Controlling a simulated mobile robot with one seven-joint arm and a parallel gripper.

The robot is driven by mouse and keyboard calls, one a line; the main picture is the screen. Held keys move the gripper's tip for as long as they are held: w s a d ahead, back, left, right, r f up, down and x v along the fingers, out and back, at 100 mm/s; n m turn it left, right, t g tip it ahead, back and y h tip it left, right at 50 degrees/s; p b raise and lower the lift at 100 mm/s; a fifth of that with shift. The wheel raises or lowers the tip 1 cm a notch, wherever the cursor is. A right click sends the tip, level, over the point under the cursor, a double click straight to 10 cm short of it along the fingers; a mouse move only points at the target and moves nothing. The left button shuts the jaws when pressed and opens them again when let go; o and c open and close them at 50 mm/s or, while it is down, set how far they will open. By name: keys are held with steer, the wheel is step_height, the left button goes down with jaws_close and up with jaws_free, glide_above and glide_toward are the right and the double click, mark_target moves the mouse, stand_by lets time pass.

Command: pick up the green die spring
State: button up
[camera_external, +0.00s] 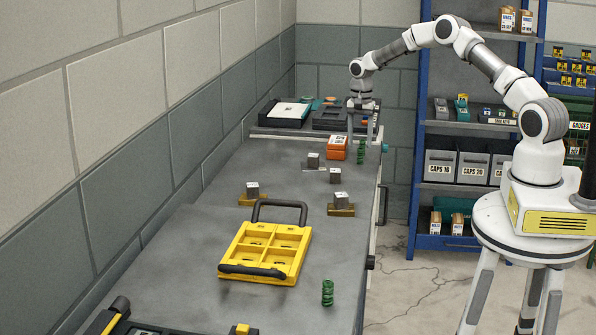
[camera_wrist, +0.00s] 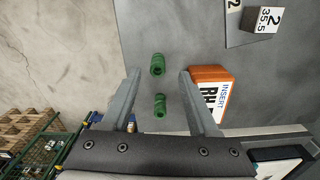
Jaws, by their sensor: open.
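A green die spring (camera_external: 327,292) stands upright near the bench's front right. More green coils (camera_external: 361,153) stand at the far end, just below my gripper (camera_external: 362,138). In the wrist view they show as two separate green springs, an upper one (camera_wrist: 157,64) and a lower one (camera_wrist: 160,105), both in the gap between my fingers. In the external view these two overlap. My gripper is open and points down, its fingers on either side of the springs, holding nothing. I cannot tell whether the fingers touch either spring.
An orange insert box (camera_external: 337,148) sits close beside my gripper, and in the wrist view (camera_wrist: 210,92) it lies by the right finger. Steel blocks (camera_external: 335,175) and a yellow tray (camera_external: 264,252) stand nearer the front. Black trays (camera_external: 290,112) lie behind. The bench edge is close on the right.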

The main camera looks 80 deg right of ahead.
mark_target(361, 149)
step_height(361, 149, down, 4)
steer(key=shift+s+f+p, duration=0.15)
steer(key=shift+f+p, duration=0.1)
steer(key=shift+p, duration=0.05)
steer(key=shift+c, duration=0.2)
jaws_close()
